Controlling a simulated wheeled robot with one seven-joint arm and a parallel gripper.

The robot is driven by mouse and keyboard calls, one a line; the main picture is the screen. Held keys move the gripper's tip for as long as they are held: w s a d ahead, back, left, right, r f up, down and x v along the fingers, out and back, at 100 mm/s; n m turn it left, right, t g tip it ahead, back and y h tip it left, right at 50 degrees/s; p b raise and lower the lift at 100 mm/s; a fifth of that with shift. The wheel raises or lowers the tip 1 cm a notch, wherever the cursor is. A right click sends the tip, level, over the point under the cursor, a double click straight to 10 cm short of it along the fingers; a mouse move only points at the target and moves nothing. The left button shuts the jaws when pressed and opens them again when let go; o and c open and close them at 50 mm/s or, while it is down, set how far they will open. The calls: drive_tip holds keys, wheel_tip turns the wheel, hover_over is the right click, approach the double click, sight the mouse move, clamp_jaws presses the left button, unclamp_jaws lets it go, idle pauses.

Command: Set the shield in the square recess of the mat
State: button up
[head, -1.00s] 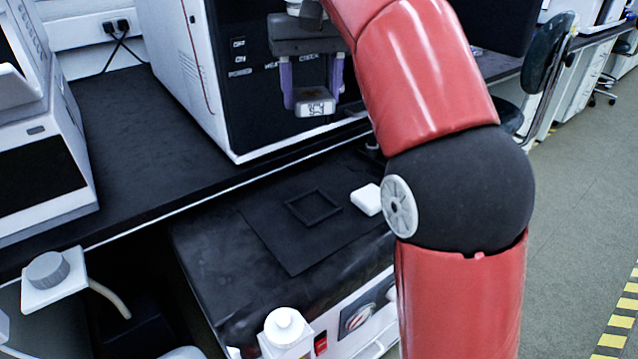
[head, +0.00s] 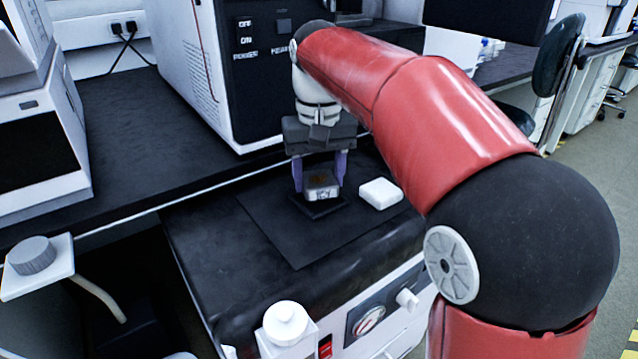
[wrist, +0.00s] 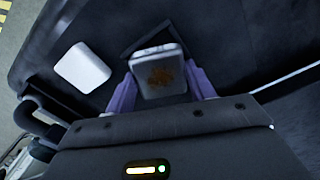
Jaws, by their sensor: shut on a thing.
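The shield (head: 321,183) is a small pale block with a rusty brown patch on top. My gripper (head: 320,178) is shut on it, with one purple finger on each side. In the wrist view the shield (wrist: 158,84) sits between the fingers (wrist: 162,92). The dark mat (head: 290,238) lies on the black top of a low unit. The raised frame of its square recess (head: 322,209) shows just below the shield in the head view. In the wrist view a corner of the recess frame (wrist: 128,48) shows past the shield. I cannot tell whether the shield touches the frame.
A white rounded block (head: 380,193) lies right of the recess. A large instrument (head: 225,90) stands on the bench behind. The front part of the mat is clear.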

sight(319, 178)
drive_tip(key=shift+f, duration=0.65)
drive_tip(key=shift+f, duration=0.15)
drive_tip(key=o, duration=1.2)
wheel_tip(319, 178, up, 12)
drive_tip(key=p, duration=0.4)
drive_tip(key=s+d+f+m+t, duration=0.1)
drive_tip(key=s+d+f+t, duration=0.3)
drive_tip(key=s+d, duration=0.6)
drive_tip(key=shift+m+t, duration=0.7)
drive_tip(key=shift+t, duration=0.1)
drive_tip(key=s+d+f, duration=0.1)
drive_tip(key=s+f, duration=0.2)
drive_tip(key=f, duration=0.1)
drive_tip(key=s+d+f, duration=0.1)
drive_tip(key=s+f, duration=0.2)
drive_tip(key=f, duration=0.1)
drive_tip(key=s+d+f, duration=0.1)
drive_tip(key=s+f, duration=0.3)
drive_tip(key=f, duration=0.1)
drive_tip(key=shift+s+d+f+b, duration=0.1)
drive_tip(key=shift+d+b, duration=0.2)
drive_tip(key=shift+d, duration=0.1)
